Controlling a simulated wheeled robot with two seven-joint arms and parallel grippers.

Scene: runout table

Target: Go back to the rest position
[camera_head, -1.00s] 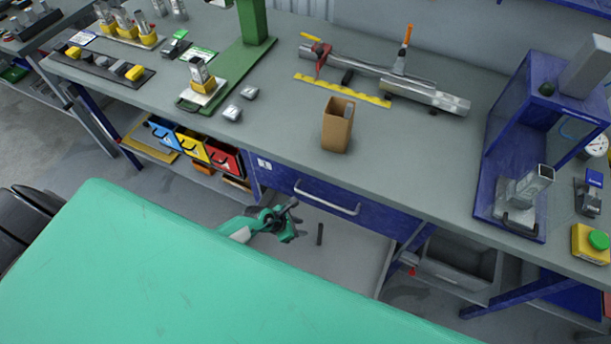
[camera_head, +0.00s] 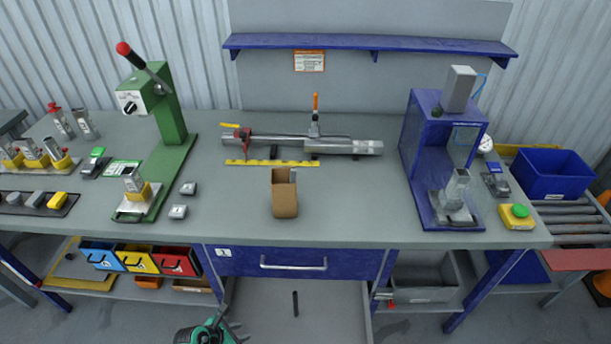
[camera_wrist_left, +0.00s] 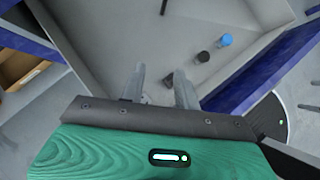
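My left gripper (camera_head: 228,326) shows at the bottom edge of the head view, low in front of the bench and below its drawer. In the left wrist view its two grey fingers (camera_wrist_left: 160,88) stand apart with nothing held between them. My right gripper is in neither view.
The grey bench top (camera_head: 340,215) spans the head view. A blue drawer (camera_head: 255,262) with a metal handle is above my left gripper. A brown box (camera_head: 284,196), a green lever press (camera_head: 170,130) and a blue frame press (camera_head: 412,150) stand on the bench.

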